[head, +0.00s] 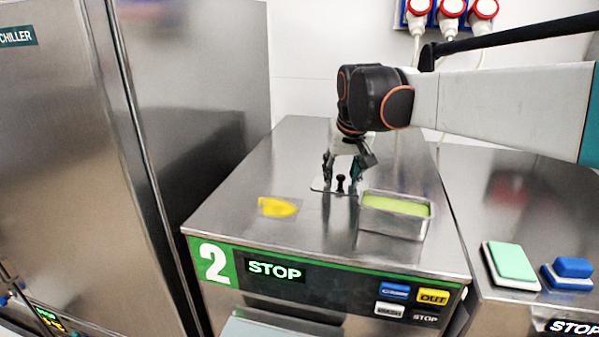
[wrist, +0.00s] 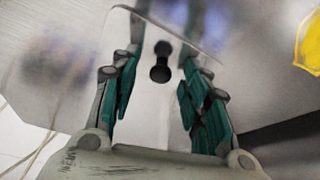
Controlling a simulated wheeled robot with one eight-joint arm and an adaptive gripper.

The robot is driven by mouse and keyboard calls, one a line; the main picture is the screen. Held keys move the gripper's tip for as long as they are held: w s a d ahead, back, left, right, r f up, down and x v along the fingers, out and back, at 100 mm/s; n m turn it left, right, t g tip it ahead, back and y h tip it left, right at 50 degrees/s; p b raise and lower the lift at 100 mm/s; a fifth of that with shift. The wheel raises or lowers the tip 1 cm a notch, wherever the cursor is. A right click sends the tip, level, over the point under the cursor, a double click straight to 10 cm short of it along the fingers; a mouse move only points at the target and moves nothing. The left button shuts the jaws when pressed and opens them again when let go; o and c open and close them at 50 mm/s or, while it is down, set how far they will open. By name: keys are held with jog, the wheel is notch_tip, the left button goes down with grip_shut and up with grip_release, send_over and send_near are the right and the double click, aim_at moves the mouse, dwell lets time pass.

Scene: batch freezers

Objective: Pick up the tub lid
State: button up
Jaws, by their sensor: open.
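The tub lid (head: 321,185) is a flat, shiny metal plate with a small black knob (head: 340,184), lying on top of the freezer marked 2. In the wrist view the lid (wrist: 150,110) spreads under my gripper, and its knob (wrist: 160,66) stands between the fingers, nearer their tips. My gripper (head: 342,178) points down over the lid with its fingers apart on either side of the knob. In the wrist view the fingers (wrist: 158,78) are open, with a gap between each and the knob. I cannot tell how high the fingertips are above the lid.
A metal tub (head: 393,221) with pale green contents stands close to the lid's right. A yellow scraper-like piece (head: 279,207) lies to the left. A green-topped block (head: 510,262) and a blue one (head: 570,272) sit on the neighbouring machine.

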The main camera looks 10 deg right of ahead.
jog(key=shift+c, duration=0.4)
grip_shut()
jog(key=shift+r, duration=0.1)
